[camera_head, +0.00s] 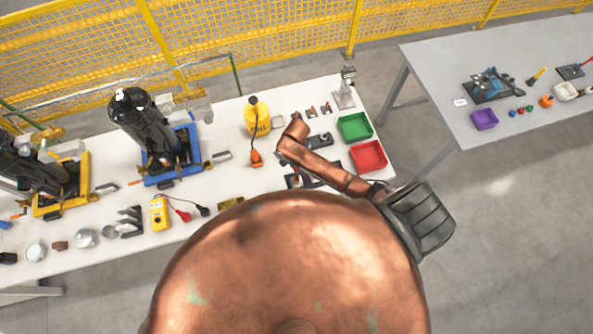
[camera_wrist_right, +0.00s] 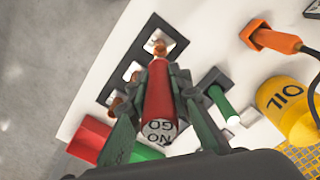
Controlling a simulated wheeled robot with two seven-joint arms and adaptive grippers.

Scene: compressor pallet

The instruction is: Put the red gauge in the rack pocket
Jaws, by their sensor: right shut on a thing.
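The red gauge (camera_wrist_right: 160,92) is a red cylinder with a pale end marked "NO GO" and a copper-coloured tip. My right gripper (camera_wrist_right: 158,92) is shut on it, with a dark finger on each side. The black rack (camera_wrist_right: 131,53) with square pockets lies below on the white table. The gauge's tip points at the upper pocket; I cannot tell whether it is inside or above it. In the head view the rack (camera_head: 293,182) is partly hidden by my right arm, and the red gauge cannot be made out. My left gripper is not in view.
A green gauge (camera_wrist_right: 222,104) sits by a dark block beside the rack. The yellow oil bottle (camera_head: 256,118), green bin (camera_head: 355,126) and red bin (camera_head: 368,156) stand nearby. A second table (camera_head: 440,75) is at the right.

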